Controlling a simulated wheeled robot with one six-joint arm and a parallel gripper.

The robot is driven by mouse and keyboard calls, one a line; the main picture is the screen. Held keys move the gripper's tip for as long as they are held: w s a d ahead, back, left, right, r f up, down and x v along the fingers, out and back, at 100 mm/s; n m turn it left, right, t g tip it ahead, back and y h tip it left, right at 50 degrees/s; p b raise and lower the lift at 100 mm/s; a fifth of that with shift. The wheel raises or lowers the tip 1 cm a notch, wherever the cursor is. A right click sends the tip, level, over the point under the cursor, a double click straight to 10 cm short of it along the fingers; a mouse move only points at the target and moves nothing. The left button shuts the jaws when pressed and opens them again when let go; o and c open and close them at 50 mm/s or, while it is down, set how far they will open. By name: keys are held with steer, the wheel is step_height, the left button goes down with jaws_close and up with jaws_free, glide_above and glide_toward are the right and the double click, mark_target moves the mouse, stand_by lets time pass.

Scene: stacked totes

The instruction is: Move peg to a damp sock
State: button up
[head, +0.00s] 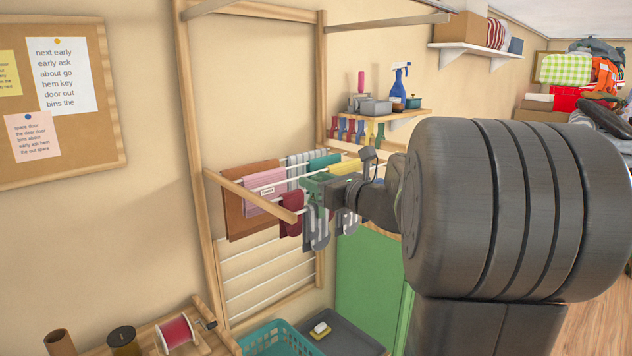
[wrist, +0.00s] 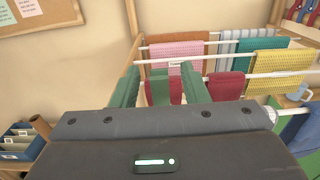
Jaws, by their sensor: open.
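My gripper (head: 316,186) has green fingers and is at the drying rack, over the hanging cloths. In the wrist view its two fingers (wrist: 160,86) stand apart. A green piece shows between them; I cannot tell whether it is a peg or part of the gripper. Several coloured pegs (head: 352,131) hang in a row under the small wall shelf. A grey striped sock (head: 317,232) hangs just below my gripper, with another grey sock (head: 346,222) to its right. A dark red item (head: 291,212) hangs left of them. Which sock is damp, I cannot tell.
The wooden rack (head: 248,194) carries pink, brown, teal and yellow cloths on white bars. A shelf (head: 398,114) holds a blue spray bottle and tins. Below are a teal basket (head: 276,340), a grey tray (head: 343,338) and a bench with a red spool (head: 177,334).

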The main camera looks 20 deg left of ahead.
steer(key=b+v, duration=0.2)
steer(key=v, duration=1.1)
steer(key=shift+s, duration=0.1)
steer(key=p+x, duration=0.2)
steer(key=x, duration=1.1)
steer(key=shift+a, duration=0.25)
steer(key=shift+w+a+r+p, duration=0.15)
steer(key=shift+w+r+p, duration=0.15)
steer(key=shift+p, duration=0.15)
steer(key=shift+s+r, duration=0.15)
steer(key=shift+r, duration=0.1)
steer(key=shift+f, duration=0.1)
